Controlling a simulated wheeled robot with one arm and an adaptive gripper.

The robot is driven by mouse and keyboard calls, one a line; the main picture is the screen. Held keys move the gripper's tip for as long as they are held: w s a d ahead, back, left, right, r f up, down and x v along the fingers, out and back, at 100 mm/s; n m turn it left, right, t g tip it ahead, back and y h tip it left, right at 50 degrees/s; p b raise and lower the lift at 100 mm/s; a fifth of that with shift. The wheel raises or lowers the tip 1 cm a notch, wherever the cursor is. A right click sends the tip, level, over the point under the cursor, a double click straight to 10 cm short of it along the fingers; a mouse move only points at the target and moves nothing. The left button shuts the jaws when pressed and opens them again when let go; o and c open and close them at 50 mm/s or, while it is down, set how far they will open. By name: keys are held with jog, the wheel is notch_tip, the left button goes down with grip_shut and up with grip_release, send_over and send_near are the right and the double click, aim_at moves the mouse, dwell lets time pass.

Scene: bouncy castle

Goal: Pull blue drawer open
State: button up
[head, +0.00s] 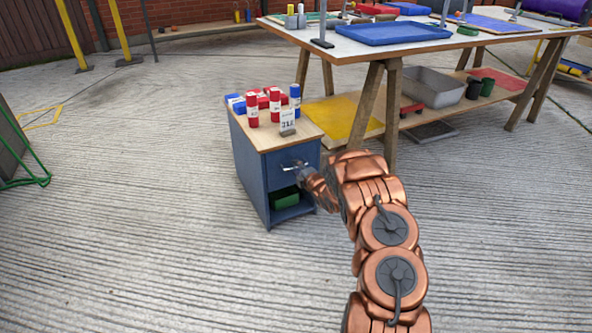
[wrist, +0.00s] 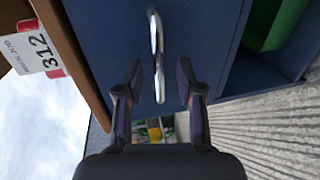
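A small blue cabinet (head: 250,172) with a wooden top stands on the floor. Its blue drawer (head: 282,172) is the upper front panel and looks flush with the cabinet. The drawer's silver bar handle (head: 293,166) is large in the wrist view (wrist: 157,50). My gripper (wrist: 160,72) is open in front of the drawer, its two fingertips on either side of the handle with gaps visible. In the head view my gripper (head: 308,174) is at the handle, partly hidden by my wrist.
Red and blue cylinders (head: 275,104) and a numbered card (head: 287,121) stand on the cabinet top. Below the drawer, an open shelf holds a green item (head: 284,198). A trestle table (head: 352,51) stands close behind to the right. Floor in front and left is clear.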

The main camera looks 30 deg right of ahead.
jog(key=shift+x, duration=0.85)
grip_shut()
